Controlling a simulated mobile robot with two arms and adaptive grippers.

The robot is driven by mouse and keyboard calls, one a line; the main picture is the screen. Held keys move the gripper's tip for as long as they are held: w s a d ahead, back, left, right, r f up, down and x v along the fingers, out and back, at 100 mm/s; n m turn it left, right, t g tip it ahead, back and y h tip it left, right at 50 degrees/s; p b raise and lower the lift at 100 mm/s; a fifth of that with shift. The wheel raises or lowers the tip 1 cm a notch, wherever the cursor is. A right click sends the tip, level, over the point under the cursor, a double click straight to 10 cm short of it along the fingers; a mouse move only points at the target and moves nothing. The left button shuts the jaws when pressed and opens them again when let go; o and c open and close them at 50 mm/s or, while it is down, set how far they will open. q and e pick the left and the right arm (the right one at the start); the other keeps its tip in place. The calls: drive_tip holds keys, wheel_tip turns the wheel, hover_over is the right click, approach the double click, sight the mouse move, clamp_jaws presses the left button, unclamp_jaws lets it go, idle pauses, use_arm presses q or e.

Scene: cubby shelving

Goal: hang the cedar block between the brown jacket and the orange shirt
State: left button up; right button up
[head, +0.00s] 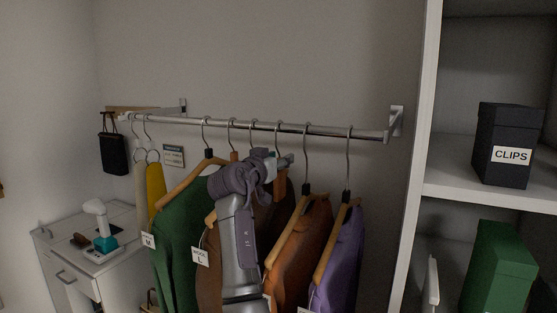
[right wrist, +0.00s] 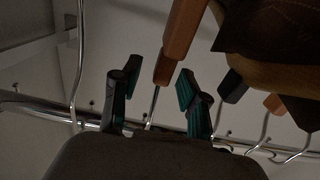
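An orange-brown cedar block (head: 280,184) hangs by a thin hook from the rail, between the brown jacket (head: 208,262) and the orange shirt (head: 303,240). In the right wrist view the block (right wrist: 181,42) hangs with its neck end between my fingers. My right gripper (head: 287,161) is just below the rail at this block. In the right wrist view its two fingers (right wrist: 158,98) are apart, with gaps beside the block's end. My gripper and arm hide much of the brown jacket. My left gripper is out of view.
The rail (head: 325,130) also carries a green garment (head: 180,245), a purple garment (head: 344,250) and a similar wooden piece (head: 234,156) between green and brown. A shelf unit with a CLIPS box (head: 509,135) stands right, a white cabinet (head: 70,275) left. Garments are close together.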

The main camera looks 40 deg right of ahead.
drive_tip(key=v, duration=1.2)
